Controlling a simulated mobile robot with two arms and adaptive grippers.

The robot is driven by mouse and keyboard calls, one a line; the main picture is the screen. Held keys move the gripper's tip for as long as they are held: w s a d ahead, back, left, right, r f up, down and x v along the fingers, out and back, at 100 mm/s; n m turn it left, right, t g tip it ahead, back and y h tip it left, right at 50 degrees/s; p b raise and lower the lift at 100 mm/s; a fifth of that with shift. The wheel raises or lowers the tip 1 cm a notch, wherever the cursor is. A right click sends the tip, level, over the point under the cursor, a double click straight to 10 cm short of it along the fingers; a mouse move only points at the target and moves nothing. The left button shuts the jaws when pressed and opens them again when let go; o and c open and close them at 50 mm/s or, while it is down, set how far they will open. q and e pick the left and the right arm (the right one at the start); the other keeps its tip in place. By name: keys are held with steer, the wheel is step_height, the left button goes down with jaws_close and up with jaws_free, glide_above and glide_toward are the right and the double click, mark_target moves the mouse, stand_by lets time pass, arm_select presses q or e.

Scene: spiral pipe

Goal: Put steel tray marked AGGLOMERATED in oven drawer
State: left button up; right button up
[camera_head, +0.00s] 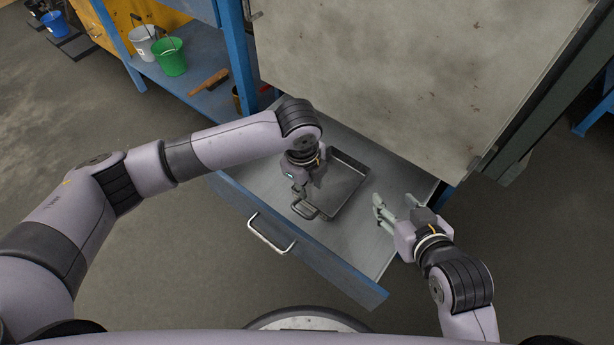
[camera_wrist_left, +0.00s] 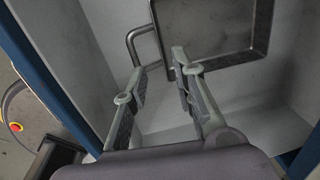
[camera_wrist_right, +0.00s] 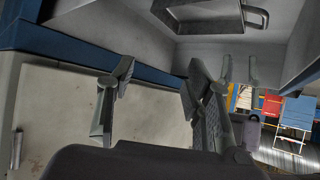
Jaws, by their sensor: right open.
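The dark steel tray (camera_head: 345,188) lies flat inside the open oven drawer (camera_head: 372,246), and its near handle (camera_head: 304,210) points toward the drawer front. No marking is readable on the tray. My left gripper (camera_head: 298,193) is low over the drawer beside that handle. In the left wrist view its fingers (camera_wrist_left: 160,68) are apart with nothing between them, and the tray handle (camera_wrist_left: 133,42) is just beyond the left fingertip. My right gripper (camera_head: 394,203) is open and empty over the right part of the drawer. The tray (camera_wrist_right: 208,18) also shows in the right wrist view.
The drawer has a blue front with a metal handle (camera_head: 270,234). A large grey oven panel (camera_head: 410,70) rises behind it. At the left, a blue shelf (camera_head: 200,100) holds a green bucket (camera_head: 170,58), a white bucket (camera_head: 142,42) and a brush (camera_head: 209,80).

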steer(key=shift+s+d+f+g, duration=0.2)
steer(key=shift+s+f+g, duration=0.15)
steer(key=shift+s+f, duration=0.1)
steer(key=shift+s+d+f+g, duration=0.15)
steer(key=shift+s+f+g, duration=0.2)
steer(key=shift+s+f, duration=0.1)
stand_by(0.9)
